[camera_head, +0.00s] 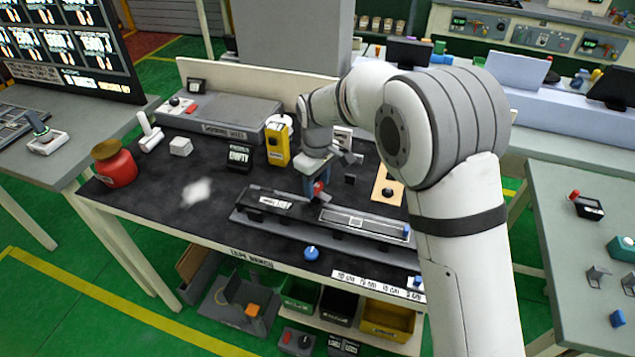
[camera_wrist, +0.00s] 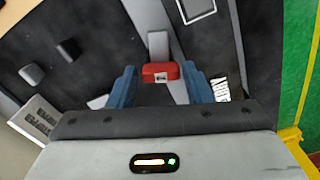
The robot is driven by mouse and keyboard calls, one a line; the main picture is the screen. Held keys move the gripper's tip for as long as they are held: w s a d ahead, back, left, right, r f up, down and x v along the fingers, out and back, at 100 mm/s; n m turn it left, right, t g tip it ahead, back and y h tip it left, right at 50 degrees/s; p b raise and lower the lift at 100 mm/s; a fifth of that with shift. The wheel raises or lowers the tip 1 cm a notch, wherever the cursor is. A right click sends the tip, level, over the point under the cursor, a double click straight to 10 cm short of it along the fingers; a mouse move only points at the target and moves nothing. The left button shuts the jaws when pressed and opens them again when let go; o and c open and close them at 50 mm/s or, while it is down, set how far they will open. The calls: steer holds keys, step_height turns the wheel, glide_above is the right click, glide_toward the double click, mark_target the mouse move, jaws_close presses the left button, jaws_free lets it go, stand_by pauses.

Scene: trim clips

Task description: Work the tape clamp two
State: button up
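The clamp has a red handle with a small white label; it shows in the wrist view (camera_wrist: 160,72) on a grey rail. The label is too small to read surely. In the head view the red handle (camera_head: 318,190) shows just beside my fingertips, partly hidden by them. My gripper (camera_head: 311,186) points down over the left part of the long grey fixture (camera_head: 290,232). In the wrist view its two blue fingers (camera_wrist: 160,86) stand apart on either side of the red handle, with visible gaps. The gripper is empty.
A yellow box (camera_head: 278,143) and a black "EMPTY" sign (camera_head: 238,157) stand behind the fixture. A blue knob (camera_head: 311,252) lies in front of it. A red pot (camera_head: 115,166) is at the left. The dark mat (camera_head: 165,200) is mostly clear at left.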

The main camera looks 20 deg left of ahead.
mark_target(317, 185)
steer(key=shift+o, duration=1.2)
step_height(317, 185, up, 8)
steer(key=shift+f+b, duration=0.1)
steer(key=shift+b, duration=0.35)
steer(key=s+d+r+m+t, duration=0.15)
steer(key=d+r+m, duration=0.25)
steer(key=d, duration=0.9)
steer(key=s+d+r+m, duration=0.2)
steer(key=d+r+m, duration=0.2)
steer(key=d, duration=0.9)
steer(key=s+d+f+m+t, duration=0.1)
steer(key=s+d+f+m, duration=0.2)
steer(key=s+d+m, duration=0.4)
steer(key=s+d, duration=0.8)
steer(key=shift+f, duration=0.15)
